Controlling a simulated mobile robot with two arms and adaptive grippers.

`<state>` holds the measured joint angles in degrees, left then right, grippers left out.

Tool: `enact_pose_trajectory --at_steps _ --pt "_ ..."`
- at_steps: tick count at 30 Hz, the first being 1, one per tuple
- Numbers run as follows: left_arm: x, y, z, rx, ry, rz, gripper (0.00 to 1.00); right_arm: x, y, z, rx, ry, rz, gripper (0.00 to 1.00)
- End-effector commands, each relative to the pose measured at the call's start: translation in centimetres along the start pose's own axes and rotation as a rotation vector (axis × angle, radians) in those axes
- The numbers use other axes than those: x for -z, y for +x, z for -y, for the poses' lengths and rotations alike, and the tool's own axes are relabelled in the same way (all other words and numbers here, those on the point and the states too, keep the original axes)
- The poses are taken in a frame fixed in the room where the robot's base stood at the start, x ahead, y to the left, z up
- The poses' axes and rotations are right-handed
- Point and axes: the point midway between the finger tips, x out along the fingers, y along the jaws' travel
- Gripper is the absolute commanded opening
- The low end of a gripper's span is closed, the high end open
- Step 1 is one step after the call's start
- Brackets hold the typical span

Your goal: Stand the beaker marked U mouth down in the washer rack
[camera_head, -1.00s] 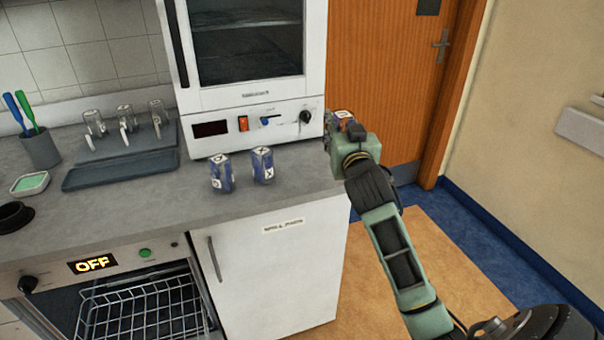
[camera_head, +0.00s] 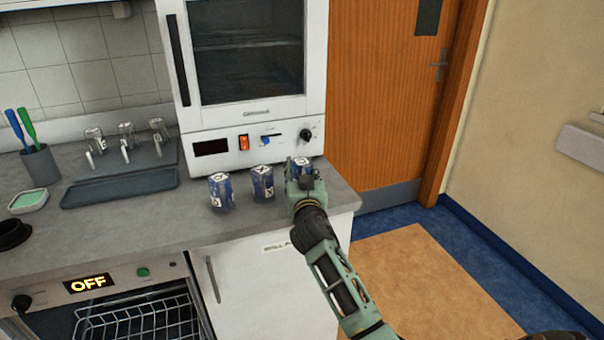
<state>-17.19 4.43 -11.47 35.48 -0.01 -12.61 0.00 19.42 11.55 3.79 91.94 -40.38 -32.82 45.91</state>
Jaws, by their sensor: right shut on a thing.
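Two blue-labelled glass beakers stand on the grey counter, the left beaker (camera_head: 220,192) and the middle beaker (camera_head: 262,184). Their marks are too small to read surely. My right gripper (camera_head: 301,182) is shut on a third blue-labelled beaker (camera_head: 303,166) to their right. The gripper partly hides this beaker and I cannot read its mark. I cannot tell whether it touches the counter. The wire washer rack (camera_head: 140,322) shows in the open washer at the lower left, cut off by the frame's bottom. My left gripper is not in view.
The washer panel display (camera_head: 88,283) reads OFF. A white oven (camera_head: 255,115) stands behind the beakers. Glassware (camera_head: 126,135) and a dark tray (camera_head: 120,187) sit to the left, by a brush pot (camera_head: 40,166). Counter is clear in front of the beakers.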

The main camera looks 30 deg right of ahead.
Motion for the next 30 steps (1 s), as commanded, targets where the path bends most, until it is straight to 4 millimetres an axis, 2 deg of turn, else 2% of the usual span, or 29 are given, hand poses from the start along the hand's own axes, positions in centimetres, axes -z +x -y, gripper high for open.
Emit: enact_pose_trajectory --at_steps 10,11,16,28,30 --pt "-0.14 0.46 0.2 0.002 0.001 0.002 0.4 -0.38 0.0 -0.01 0.0 0.001 -0.002 0.12" --pt "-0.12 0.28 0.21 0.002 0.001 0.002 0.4 -0.21 0.0 -0.02 0.0 0.001 -0.002 0.45" --pt "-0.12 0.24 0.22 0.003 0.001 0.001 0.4 -0.19 0.0 -0.02 0.0 0.001 -0.001 0.6" --pt "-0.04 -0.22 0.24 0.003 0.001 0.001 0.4 0.3 0.0 -0.05 0.0 -0.001 -0.002 0.62" --pt "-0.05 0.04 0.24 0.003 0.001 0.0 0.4 -0.02 -0.67 0.03 0.001 0.001 -0.002 0.62"
